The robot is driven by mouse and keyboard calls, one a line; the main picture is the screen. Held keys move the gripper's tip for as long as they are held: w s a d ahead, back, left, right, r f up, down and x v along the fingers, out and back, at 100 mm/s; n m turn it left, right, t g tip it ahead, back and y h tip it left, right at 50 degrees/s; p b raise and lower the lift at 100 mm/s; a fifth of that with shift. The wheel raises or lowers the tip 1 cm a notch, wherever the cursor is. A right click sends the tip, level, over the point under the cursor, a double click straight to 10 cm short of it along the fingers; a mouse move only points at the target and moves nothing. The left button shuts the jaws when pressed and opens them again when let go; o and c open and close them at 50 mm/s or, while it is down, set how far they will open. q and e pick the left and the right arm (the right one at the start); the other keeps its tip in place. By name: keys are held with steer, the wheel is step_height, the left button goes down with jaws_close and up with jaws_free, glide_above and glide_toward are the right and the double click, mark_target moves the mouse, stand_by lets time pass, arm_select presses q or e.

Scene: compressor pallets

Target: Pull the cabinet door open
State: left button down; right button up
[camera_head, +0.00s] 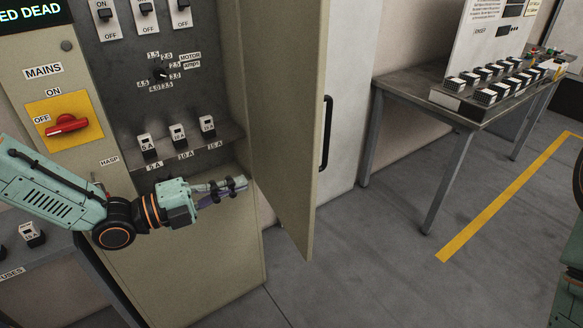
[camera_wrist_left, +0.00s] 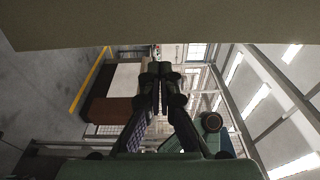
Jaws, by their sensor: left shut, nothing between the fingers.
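The cabinet (camera_head: 208,265) stands at the left in the head view, with its grey inner panel showing. Its beige door (camera_head: 285,120) stands swung open toward the right, with a black handle (camera_head: 326,133) on its outer side. My left gripper (camera_head: 243,184) is in front of the cabinet opening, on the inner side of the door, its fingers pointing toward the door. It is shut and empty. In the left wrist view the closed fingers (camera_wrist_left: 160,70) show in the middle, and a plain beige surface crosses the top. Whether the fingers touch the door cannot be told.
A red mains switch (camera_head: 66,125) and several fuses (camera_head: 178,133) are on the cabinet. A metal table (camera_head: 420,88) with rows of black-and-white blocks stands at the right.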

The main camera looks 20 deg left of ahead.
mark_target(308, 164)
arm_select(q)
steer(key=x, duration=0.3)
steer(key=b+x, duration=0.1)
steer(key=x, duration=0.3)
steer(key=b+x, duration=0.1)
steer(key=x, duration=0.3)
steer(key=shift+f, duration=0.25)
steer(key=shift+x, duration=1)
steer(key=shift+w+d, duration=0.2)
steer(key=shift+s+r, duration=0.1)
steer(key=shift+b, duration=0.3)
